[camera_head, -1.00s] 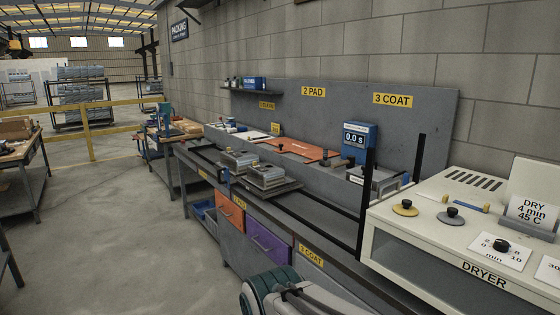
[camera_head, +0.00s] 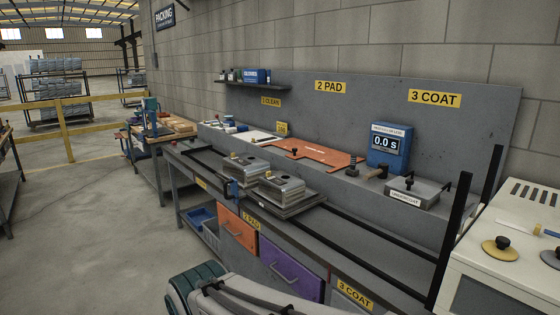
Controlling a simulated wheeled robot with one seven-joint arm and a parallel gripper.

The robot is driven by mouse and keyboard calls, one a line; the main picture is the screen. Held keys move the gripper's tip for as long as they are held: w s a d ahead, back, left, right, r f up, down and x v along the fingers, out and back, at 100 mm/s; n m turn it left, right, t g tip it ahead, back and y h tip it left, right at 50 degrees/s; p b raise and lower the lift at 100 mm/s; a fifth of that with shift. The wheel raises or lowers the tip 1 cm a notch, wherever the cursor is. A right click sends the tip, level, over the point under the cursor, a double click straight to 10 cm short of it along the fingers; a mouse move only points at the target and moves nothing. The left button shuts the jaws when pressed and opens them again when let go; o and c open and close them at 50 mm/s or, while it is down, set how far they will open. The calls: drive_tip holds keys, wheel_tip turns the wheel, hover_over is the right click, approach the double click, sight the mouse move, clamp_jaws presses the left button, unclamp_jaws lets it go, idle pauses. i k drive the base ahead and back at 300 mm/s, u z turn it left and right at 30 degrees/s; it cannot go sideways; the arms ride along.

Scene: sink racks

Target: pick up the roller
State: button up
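I cannot single out the roller with certainty. A small dark tool with a short tan part (camera_head: 375,173) lies on the bench ledge just below the blue timer, and it may be the roller, but it is too small to tell. My arm shows at the bottom of the picture, folded low in front of the bench. My gripper is not in view.
Dark upright posts (camera_head: 452,240) and the dryer (camera_head: 505,270) stand at right. Floor at left (camera_head: 90,240) is clear.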

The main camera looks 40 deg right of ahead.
sight(352, 172)
drive_tip(key=z, duration=0.1)
drive_tip(key=i, duration=1.55)
drive_tip(key=z, duration=0.9)
drive_tip(key=i, duration=0.9)
drive_tip(key=z, duration=1.7)
drive_tip(key=i, duration=0.55)
drive_tip(key=z, duration=0.3)
